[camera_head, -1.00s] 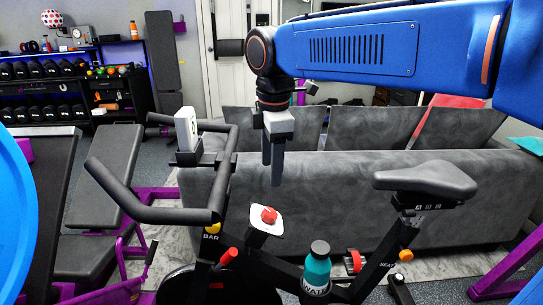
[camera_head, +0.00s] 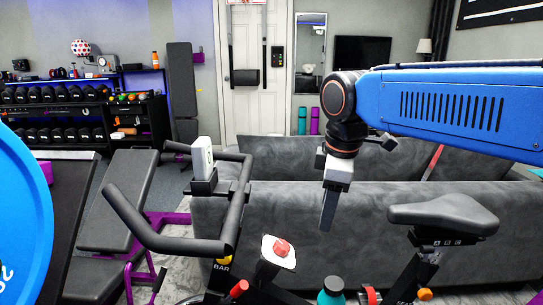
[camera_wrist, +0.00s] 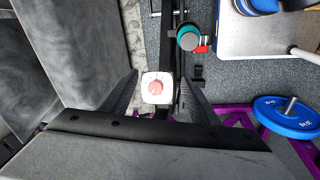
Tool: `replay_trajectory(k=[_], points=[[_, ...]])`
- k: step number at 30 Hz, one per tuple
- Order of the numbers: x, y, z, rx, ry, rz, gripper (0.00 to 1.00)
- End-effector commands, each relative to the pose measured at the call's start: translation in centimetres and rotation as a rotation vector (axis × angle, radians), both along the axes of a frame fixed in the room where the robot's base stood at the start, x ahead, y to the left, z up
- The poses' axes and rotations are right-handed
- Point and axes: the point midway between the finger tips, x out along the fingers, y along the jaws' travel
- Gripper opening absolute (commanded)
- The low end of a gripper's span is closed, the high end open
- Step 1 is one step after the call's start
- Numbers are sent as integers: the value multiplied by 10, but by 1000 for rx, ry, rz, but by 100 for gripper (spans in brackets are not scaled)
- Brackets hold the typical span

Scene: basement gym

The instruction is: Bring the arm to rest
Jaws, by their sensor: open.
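My gripper (camera_head: 327,212) hangs from my blue arm, fingers pointing down, in front of the grey sofa (camera_head: 290,205) in the head view. It looks empty. In the wrist view my gripper (camera_wrist: 160,92) shows its two dark fingers spread apart, with nothing touching them. Below and between them is the exercise bike's white pad with a red knob (camera_wrist: 155,88). The same red knob (camera_head: 281,248) shows in the head view, lower than the fingers and to their left.
The exercise bike's handlebar (camera_head: 190,240) and saddle (camera_head: 443,212) stand on either side of my gripper. A teal bottle (camera_head: 331,291) sits low on the bike frame. A weight bench (camera_head: 112,205) is at left, a dumbbell rack (camera_head: 60,135) behind it.

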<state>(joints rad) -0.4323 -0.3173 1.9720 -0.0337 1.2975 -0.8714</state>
Motion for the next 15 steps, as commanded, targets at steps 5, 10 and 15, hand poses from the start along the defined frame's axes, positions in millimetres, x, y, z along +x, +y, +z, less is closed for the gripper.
replay_trajectory(k=[5,10,15], points=[[-34,-57,-30,73,-38,-319,55],[-69,-98,-63,150,-75,-616,55],[-105,-131,-101,232,-113,-906,55]])
